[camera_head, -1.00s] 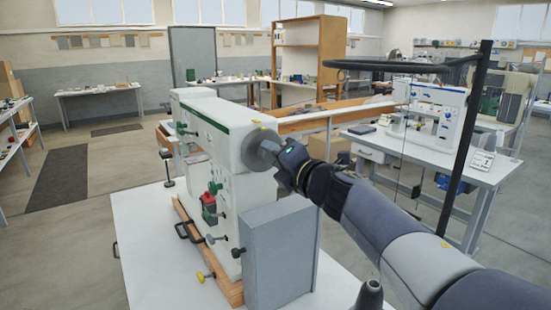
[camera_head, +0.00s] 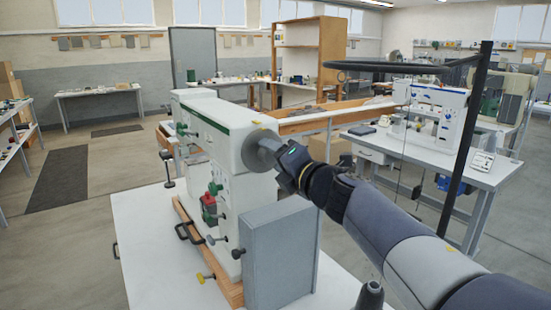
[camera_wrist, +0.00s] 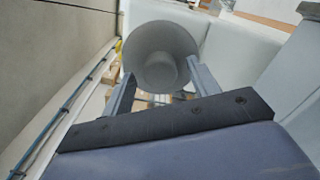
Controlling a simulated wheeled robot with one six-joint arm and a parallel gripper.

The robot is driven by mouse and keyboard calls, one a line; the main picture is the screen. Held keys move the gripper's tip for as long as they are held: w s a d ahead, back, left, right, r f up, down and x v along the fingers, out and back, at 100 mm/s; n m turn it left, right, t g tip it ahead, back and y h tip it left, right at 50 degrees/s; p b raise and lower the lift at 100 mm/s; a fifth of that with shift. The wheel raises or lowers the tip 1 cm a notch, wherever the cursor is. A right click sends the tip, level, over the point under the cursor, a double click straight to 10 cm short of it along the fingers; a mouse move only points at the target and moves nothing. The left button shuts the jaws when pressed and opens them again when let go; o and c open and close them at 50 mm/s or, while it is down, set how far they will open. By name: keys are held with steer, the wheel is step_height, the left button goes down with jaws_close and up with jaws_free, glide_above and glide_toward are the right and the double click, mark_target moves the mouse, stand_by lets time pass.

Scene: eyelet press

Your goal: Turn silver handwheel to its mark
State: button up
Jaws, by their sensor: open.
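The silver handwheel (camera_head: 257,149) is a grey disc with a hub on the end of the white eyelet press (camera_head: 231,140). In the wrist view the handwheel (camera_wrist: 160,50) faces me, with its round hub towards my gripper. My gripper (camera_head: 280,154) is at the handwheel in the head view. In the wrist view its two fingers (camera_wrist: 160,82) are open, one on each side of the lower part of the wheel. I cannot tell whether they touch it. No mark is clear on the wheel; the fingers and arm hide part of it.
The press stands on a wooden base (camera_head: 228,284) on a white table (camera_head: 145,240). A grey box (camera_head: 280,250) stands below my arm. A dark post (camera_head: 467,140) rises at right.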

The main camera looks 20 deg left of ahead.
steer(key=v, duration=1)
steer(key=shift+s, duration=0.2)
steer(key=shift+w, duration=0.1)
steer(key=x, duration=1)
steer(key=shift+w+a, duration=0.2)
steer(key=shift+w, duration=0.05)
steer(key=shift+d, duration=0.1)
